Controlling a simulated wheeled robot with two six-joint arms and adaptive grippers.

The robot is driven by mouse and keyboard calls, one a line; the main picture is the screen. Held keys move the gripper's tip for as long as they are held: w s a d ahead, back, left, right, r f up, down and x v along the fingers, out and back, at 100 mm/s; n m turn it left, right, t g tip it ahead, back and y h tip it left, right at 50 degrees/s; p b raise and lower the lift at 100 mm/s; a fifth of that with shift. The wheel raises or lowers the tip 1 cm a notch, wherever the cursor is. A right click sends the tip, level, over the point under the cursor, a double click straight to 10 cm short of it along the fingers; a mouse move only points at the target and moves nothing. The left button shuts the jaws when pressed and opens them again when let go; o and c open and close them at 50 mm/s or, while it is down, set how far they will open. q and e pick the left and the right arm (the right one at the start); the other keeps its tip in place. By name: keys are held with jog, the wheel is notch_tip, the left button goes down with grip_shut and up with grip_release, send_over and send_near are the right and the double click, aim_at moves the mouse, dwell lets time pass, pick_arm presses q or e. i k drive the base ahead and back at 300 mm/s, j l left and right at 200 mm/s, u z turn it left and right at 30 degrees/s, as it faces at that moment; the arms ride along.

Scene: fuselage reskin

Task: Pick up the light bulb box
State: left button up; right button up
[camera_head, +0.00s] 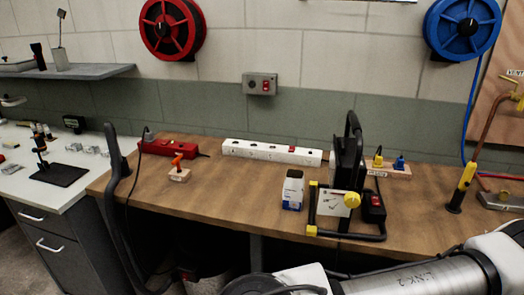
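A narrow gap seems to separate the box from the stand. Neither gripper shows in the head view. Only links of my own arm show at the bottom right.
A white power strip (272,152) lies behind the box, and a red one (168,148) lies farther left. An orange-handled item (179,170) sits left of the box. A black curved post (118,190) rises at the bench's left end. The bench front left of the box is clear.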

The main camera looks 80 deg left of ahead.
aim_at(294, 185)
jog(key=u, duration=2.45)
